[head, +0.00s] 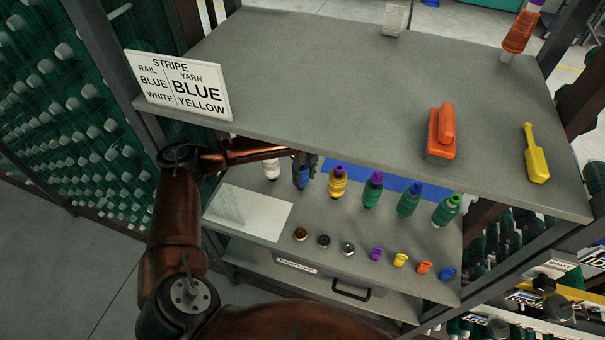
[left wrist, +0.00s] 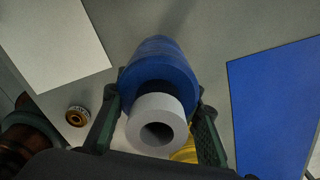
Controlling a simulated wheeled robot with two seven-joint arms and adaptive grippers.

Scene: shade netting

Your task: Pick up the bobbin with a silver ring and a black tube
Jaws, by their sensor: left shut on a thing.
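My left gripper (head: 303,172) reaches under the upper shelf and is shut on a blue bobbin (head: 304,178). In the left wrist view the two dark green fingers (left wrist: 153,125) flank the blue bobbin (left wrist: 160,65), whose pale grey hollow tube end (left wrist: 157,128) faces the camera. No silver ring or black tube can be made out on it. On the lower shelf a white bobbin (head: 271,169) stands to its left. To its right stand a yellow bobbin (head: 337,186), a purple-topped green one (head: 372,192) and two more green ones (head: 408,204) (head: 446,212). My right gripper is out of view.
The upper shelf (head: 330,80) overhangs the bobbins. Gold (head: 300,233), black (head: 323,241) and silver (head: 348,248) rings lie in front, beside several coloured small pieces (head: 400,260). A white card (head: 250,212) lies left, a blue mat (left wrist: 275,105) behind. An orange tool (head: 441,132) lies above.

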